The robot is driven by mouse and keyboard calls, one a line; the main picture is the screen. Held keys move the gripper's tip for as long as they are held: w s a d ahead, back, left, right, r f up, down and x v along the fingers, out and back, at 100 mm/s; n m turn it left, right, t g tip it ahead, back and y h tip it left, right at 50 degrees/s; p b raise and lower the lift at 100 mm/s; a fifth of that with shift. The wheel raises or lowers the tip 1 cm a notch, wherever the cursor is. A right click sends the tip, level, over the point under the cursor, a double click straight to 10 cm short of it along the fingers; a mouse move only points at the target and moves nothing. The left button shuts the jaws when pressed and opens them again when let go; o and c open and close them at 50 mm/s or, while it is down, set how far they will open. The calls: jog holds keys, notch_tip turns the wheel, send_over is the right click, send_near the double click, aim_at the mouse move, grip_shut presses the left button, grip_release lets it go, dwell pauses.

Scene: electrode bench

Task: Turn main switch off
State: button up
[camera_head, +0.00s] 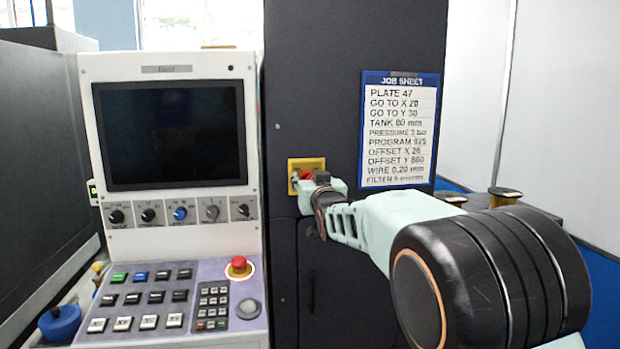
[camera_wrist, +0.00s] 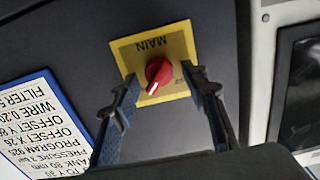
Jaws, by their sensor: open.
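The main switch is a red rotary knob (camera_wrist: 158,72) with a white pointer mark, on a yellow plate (camera_wrist: 180,48) marked MAIN. In the wrist view the plate appears upside down and tilted. My gripper (camera_wrist: 160,92) is open, with one finger on each side of the knob's lower part in that view. I cannot tell whether the fingers touch the knob. In the head view, the yellow plate (camera_head: 307,163) sits on the dark cabinet, and my gripper (camera_head: 306,184) is in front of it, hiding most of the knob.
A blue-framed job sheet (camera_head: 400,130) hangs right of the switch. The control console with a dark screen (camera_head: 170,134), knobs, keys and a red emergency button (camera_head: 239,266) stands to the left.

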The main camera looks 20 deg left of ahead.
jog(key=c, duration=1.1)
jog(key=shift+f+n+b, duration=0.15)
jog(key=shift+n+b, duration=0.15)
jog(key=shift+b, duration=0.25)
jog(key=n+b, duration=0.3)
jog(key=n, duration=0.1)
jog(key=n+b, duration=0.8)
jog(key=shift+s+a+f+n, duration=0.15)
jog(key=shift+a+f+n, duration=0.1)
jog(key=shift+n, duration=0.15)
jog(key=n+b, duration=0.1)
jog(key=n, duration=0.3)
jog(key=shift+n, duration=0.3)
